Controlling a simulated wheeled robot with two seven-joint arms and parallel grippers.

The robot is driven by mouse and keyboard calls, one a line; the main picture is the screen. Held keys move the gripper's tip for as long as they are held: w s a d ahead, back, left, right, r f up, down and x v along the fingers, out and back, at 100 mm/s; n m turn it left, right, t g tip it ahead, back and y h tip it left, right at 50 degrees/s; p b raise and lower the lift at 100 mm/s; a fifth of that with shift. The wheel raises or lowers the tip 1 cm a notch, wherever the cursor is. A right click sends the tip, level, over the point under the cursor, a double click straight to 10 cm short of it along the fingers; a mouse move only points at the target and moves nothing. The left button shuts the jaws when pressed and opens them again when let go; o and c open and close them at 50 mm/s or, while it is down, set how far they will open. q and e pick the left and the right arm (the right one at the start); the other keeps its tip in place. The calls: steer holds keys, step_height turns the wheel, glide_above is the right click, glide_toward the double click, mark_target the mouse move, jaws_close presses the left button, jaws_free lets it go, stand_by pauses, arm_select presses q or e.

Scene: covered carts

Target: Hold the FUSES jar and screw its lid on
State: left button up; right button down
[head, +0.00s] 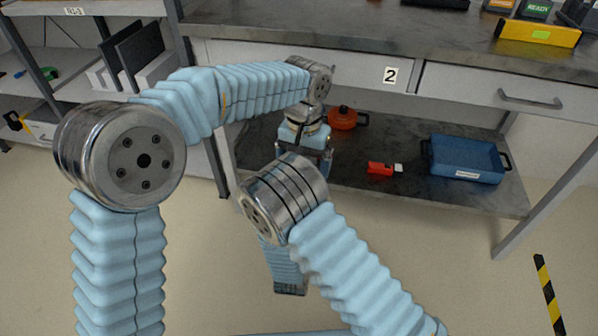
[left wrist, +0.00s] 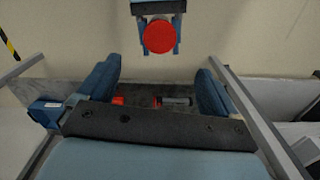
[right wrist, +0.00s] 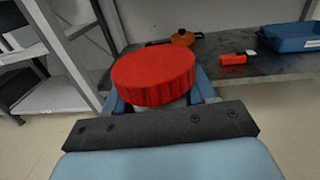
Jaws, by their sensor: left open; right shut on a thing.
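The red ridged lid (right wrist: 152,75) is large in the right wrist view, and a round red disc (left wrist: 159,37) in the left wrist view. Only a pale sliver of the jar (right wrist: 181,102) shows below it; the label is hidden, and I cannot tell how tightly the lid sits. My right gripper (right wrist: 161,97) is shut around the jar just under the lid. My left gripper (left wrist: 157,85) is open and empty, apart from the lid. In the head view, the left gripper (head: 305,145) is partly visible near the shelf; my right wrist hides the jar and lid.
The lower shelf (head: 340,185) holds an orange-red pot (head: 342,118), a small red item (head: 380,168) and a blue tray (head: 465,158). Above is a bench with drawers marked 2 (head: 390,75). A shelf rack (head: 75,65) stands left. The floor in front is open.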

arm_select(q)
steer(key=s+a+f+m+g+h, duration=0.1)
steer(key=s+a+f+m+g, duration=0.2)
steer(key=a+f, duration=1.2)
steer(key=s+f+n+t+h, duration=0.3)
steer(key=s+f+n, duration=0.6)
steer(key=s+f, duration=0.7)
steer(key=shift+f+n+t, duration=0.3)
steer(key=shift+f, duration=1.15)
